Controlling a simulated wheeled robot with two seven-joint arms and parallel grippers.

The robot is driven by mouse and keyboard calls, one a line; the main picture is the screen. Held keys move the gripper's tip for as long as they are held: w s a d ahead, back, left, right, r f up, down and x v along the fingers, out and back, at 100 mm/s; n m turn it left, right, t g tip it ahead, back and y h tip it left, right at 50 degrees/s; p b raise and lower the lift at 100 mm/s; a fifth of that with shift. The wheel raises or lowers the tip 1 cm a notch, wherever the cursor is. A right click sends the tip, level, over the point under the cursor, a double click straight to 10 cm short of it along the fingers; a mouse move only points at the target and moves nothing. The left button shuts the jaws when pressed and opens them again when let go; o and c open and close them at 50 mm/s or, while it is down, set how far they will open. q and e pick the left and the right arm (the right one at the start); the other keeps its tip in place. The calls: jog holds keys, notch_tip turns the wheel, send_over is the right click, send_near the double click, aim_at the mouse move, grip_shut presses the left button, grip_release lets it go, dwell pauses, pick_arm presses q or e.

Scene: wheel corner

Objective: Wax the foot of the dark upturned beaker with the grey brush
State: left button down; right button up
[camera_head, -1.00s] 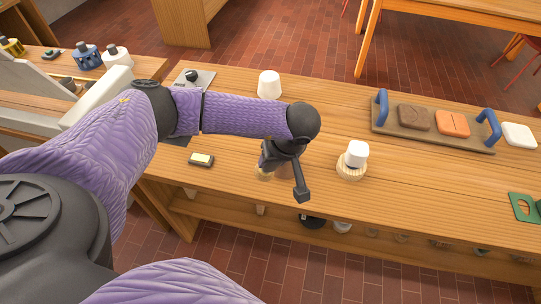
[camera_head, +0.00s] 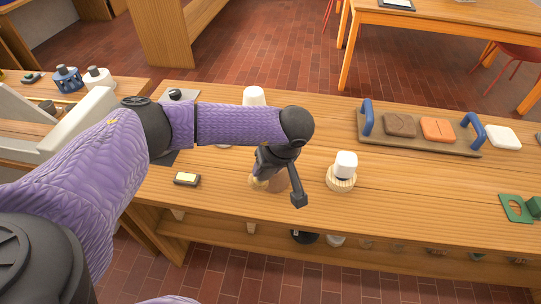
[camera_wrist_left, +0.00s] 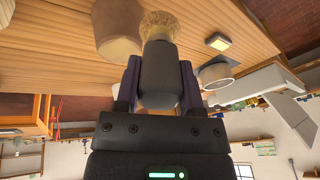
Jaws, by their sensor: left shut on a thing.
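My left gripper (camera_head: 270,168) is shut on the grey brush (camera_wrist_left: 160,75), its dark grey handle between the two fingers. The brush's tan bristles (camera_wrist_left: 160,22) show past the fingers in the left wrist view and also low beside the gripper in the head view (camera_head: 258,181). The dark upturned beaker (camera_wrist_left: 117,32), brown, stands right beside the bristles on the bench. In the head view it (camera_head: 279,183) is mostly hidden behind the gripper. I cannot tell whether the bristles touch it. My right gripper is not in view.
A white upturned beaker (camera_head: 345,165) on a pale round base stands to the right, another (camera_head: 253,96) behind my forearm. A small box with a pale yellow top (camera_head: 187,180) lies to the left. A blue-handled tray (camera_head: 452,149) stands back right.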

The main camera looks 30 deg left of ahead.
pick_arm(q)
jog(key=shift+s, duration=0.45)
jog(key=shift+s+f, duration=0.45)
jog(key=shift+w+r+b, duration=0.15)
jog(key=shift+w+b, duration=0.15)
jog(key=shift+w, duration=0.25)
jog(key=shift+w+f+b, duration=0.25)
jog(key=shift+w+b, duration=0.9)
jog(key=shift+b, duration=0.05)
jog(key=shift+w+r, duration=0.3)
jog(key=shift+w, duration=0.2)
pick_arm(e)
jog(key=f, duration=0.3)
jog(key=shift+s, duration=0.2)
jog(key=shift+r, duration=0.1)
